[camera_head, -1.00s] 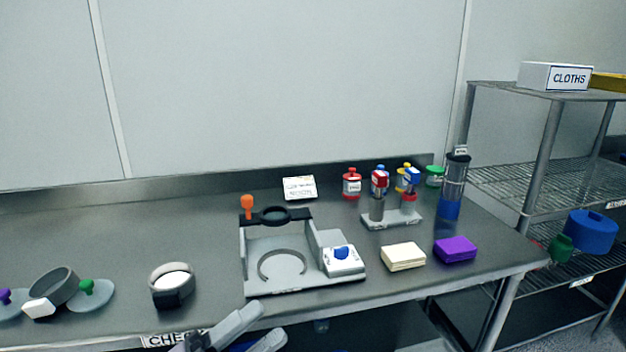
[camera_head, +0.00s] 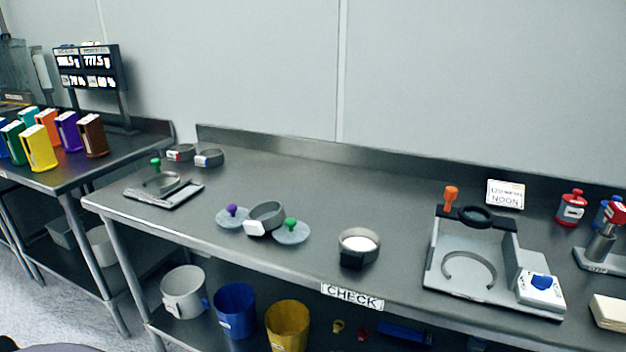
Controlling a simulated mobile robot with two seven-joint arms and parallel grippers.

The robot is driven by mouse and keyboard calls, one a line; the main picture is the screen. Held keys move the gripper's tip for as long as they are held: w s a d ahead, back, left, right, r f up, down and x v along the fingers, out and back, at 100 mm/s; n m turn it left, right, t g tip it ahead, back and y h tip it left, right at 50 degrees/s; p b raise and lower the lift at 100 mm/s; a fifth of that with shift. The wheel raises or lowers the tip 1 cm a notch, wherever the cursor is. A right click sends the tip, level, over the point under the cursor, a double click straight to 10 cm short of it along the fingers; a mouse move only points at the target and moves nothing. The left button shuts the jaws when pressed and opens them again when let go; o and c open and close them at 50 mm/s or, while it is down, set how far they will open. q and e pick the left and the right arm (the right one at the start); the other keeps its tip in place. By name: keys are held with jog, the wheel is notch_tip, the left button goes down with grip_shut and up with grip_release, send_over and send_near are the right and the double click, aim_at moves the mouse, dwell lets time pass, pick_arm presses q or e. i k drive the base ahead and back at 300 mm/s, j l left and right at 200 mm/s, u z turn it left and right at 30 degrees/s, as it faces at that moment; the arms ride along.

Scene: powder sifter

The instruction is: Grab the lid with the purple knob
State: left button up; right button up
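The lid with the purple knob (camera_head: 232,211) lies on the steel table, left of a grey sieve ring (camera_head: 266,215) with a white block on its front. The lid is a pale translucent disc with the knob on top. A similar lid with a green knob (camera_head: 291,226) lies just right of that ring. Neither of my grippers shows in the head view now; only a dark rounded shape is at the bottom left corner.
A ring with white contents (camera_head: 360,244) and the grey sifter stand (camera_head: 440,262) are to the right. A small tray (camera_head: 138,196) with another green knob is at the left end. Bins (camera_head: 184,293) stand on the lower shelf. Bare tabletop lies behind the lids.

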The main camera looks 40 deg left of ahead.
aim_at(233, 216)
jog(key=u, duration=1.6)
jog(key=i+j, duration=0.15)
jog(key=j, duration=0.15)
jog(key=i+j, duration=0.1)
jog(key=j, duration=0.25)
jog(key=i+j+z, duration=0.1)
jog(key=z, duration=0.2)
jog(key=j+z, duration=0.35)
